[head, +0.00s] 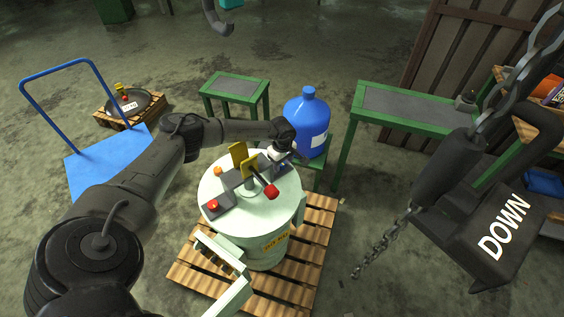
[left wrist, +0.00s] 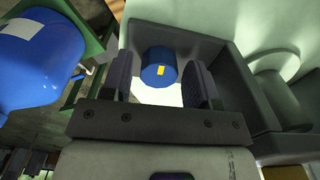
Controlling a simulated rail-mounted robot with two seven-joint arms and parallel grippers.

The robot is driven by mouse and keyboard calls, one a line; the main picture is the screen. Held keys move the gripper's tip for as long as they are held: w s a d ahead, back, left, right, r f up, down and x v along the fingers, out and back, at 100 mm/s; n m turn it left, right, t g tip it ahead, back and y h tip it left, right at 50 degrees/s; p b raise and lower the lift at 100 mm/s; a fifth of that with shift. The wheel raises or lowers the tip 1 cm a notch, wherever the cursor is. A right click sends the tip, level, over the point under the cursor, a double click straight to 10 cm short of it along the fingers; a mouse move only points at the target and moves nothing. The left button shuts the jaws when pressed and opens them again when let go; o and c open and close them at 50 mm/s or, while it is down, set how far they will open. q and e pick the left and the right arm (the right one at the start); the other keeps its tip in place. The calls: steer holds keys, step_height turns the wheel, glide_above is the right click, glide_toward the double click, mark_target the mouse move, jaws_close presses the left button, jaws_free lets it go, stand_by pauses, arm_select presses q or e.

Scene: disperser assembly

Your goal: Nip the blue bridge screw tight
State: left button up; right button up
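The blue bridge screw (left wrist: 158,68) is a round blue knob with a small yellow mark, set in a dark grey box-like recess in the left wrist view. My left gripper (left wrist: 160,82) is open, with one dark finger on each side of the screw. The knob looks a little beyond the fingertips, with a visible gap on both sides. In the head view my left gripper (head: 281,157) is over the far right part of the pale green drum's top (head: 240,205); the screw is hidden there.
A yellow bracket (head: 239,155), a red-tipped lever (head: 271,191) and a red button (head: 213,205) stand on the drum top. A blue bottle (head: 308,125) is close behind the gripper. A DOWN pendant (head: 490,235) and chain (head: 385,240) hang at right.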

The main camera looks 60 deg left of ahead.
arm_select(q)
steer(key=shift+o, duration=0.6)
steer(key=shift+r, duration=0.1)
steer(key=shift+r, duration=0.2)
step_height(320, 180, up, 13)
steer(key=p, duration=0.2)
steer(key=shift+r+p, duration=0.15)
steer(key=shift+p, duration=0.15)
